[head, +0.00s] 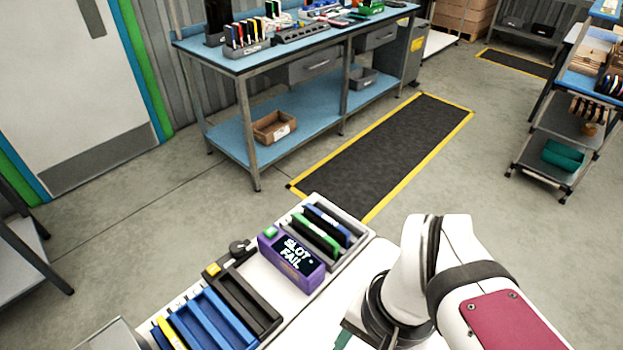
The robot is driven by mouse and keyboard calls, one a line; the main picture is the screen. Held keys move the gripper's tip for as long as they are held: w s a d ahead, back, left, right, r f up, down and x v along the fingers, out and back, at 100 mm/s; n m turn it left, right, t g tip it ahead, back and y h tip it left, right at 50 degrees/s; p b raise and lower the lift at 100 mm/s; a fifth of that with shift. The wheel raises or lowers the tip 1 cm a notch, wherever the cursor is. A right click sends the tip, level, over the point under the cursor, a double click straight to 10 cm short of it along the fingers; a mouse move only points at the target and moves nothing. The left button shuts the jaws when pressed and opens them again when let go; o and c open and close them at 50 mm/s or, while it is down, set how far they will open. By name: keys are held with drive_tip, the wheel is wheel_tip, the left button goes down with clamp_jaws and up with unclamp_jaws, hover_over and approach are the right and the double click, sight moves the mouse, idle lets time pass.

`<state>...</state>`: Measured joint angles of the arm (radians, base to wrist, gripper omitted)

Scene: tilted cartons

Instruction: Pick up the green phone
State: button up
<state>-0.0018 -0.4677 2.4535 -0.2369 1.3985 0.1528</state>
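A thin green-edged item (316,234), which looks like the green phone, stands tilted in a grey carton (364,238) on the white work surface. A blue-edged item (328,222) stands tilted beside it in the same carton, with dark faces between them. My arm comes in from the lower right and bends down toward the bottom edge, right of the carton. My gripper's fingers are not visible, so what they hold cannot be seen. A small teal bit shows at the bottom edge beside my wrist; I cannot tell what it is.
A purple box (291,263) reading "SLOT FAIL" stands directly in front of the carton. A black tray (245,305) and blue slotted holders (205,322) lie to the left. A bare white strip (310,315) lies between them and my arm. A blue workbench (290,127) stands behind.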

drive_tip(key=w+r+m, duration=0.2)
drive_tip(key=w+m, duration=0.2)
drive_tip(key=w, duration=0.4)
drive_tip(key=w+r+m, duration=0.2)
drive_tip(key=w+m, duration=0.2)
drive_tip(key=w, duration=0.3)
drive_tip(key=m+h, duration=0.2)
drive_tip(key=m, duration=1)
hover_over(314, 228)
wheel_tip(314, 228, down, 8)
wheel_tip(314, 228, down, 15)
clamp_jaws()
